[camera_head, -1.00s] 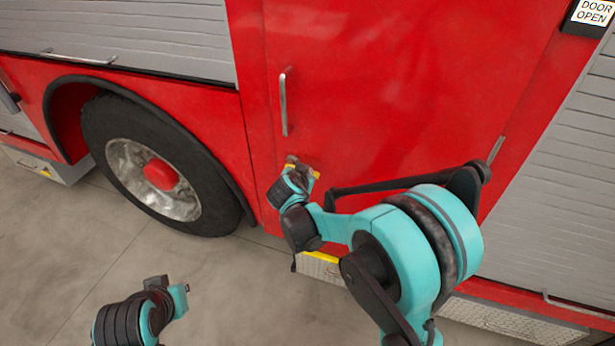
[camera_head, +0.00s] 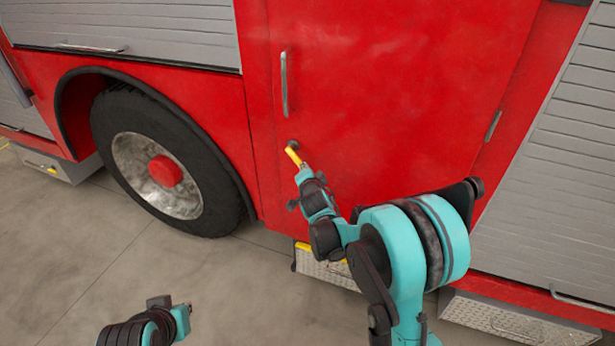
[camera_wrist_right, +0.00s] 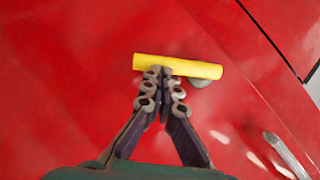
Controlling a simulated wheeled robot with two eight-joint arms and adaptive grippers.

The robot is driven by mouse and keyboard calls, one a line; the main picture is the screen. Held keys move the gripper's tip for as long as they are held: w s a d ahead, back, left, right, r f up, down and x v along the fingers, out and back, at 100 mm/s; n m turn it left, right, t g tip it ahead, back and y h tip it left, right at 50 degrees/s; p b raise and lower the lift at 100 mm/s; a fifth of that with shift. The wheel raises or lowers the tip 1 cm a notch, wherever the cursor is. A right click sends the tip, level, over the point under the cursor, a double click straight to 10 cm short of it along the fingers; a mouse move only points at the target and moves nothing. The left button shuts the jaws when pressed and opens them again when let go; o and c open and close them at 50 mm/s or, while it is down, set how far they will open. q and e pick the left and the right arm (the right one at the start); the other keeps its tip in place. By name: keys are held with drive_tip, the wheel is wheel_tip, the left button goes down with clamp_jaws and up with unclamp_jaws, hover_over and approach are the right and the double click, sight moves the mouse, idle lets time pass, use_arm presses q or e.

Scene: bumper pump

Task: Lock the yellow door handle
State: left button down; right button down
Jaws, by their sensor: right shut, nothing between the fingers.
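The yellow door handle (camera_head: 294,156) is a short bar on the red door, just below the long silver pull handle (camera_head: 284,84). In the head view it slants down to the right from a small round grey pivot. In the right wrist view the yellow handle (camera_wrist_right: 196,69) lies nearly level across the picture, with the grey pivot partly behind its right part. My right gripper (camera_wrist_right: 163,76) is shut and empty, its fingertips at the handle's lower edge; I cannot tell if they touch. In the head view my right gripper (camera_head: 303,171) is at the handle's lower end. My left gripper (camera_head: 170,304) is low at the left, away from the door.
The red door (camera_head: 400,95) is closed. A large wheel (camera_head: 165,165) stands to its left, and grey shutters (camera_head: 555,170) are to its right. A metal step (camera_head: 325,267) juts out below the door. The grey floor (camera_head: 80,235) is clear.

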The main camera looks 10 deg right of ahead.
use_arm(q)
drive_tip(key=shift+a+f+b, duration=0.3)
drive_tip(key=shift+f+b, duration=0.15)
drive_tip(key=shift+f, duration=0.15)
drive_tip(key=shift+a+f+b, duration=0.3)
drive_tip(key=shift+f+b, duration=0.15)
drive_tip(key=shift+f, duration=0.1)
use_arm(e)
drive_tip(key=shift+w+a+f, duration=0.45)
drive_tip(key=shift+a+f, duration=0.2)
drive_tip(key=shift+f, duration=0.1)
drive_tip(key=shift+w+a+f, duration=0.4)
drive_tip(key=shift+a+f, duration=0.2)
drive_tip(key=shift+f, duration=0.1)
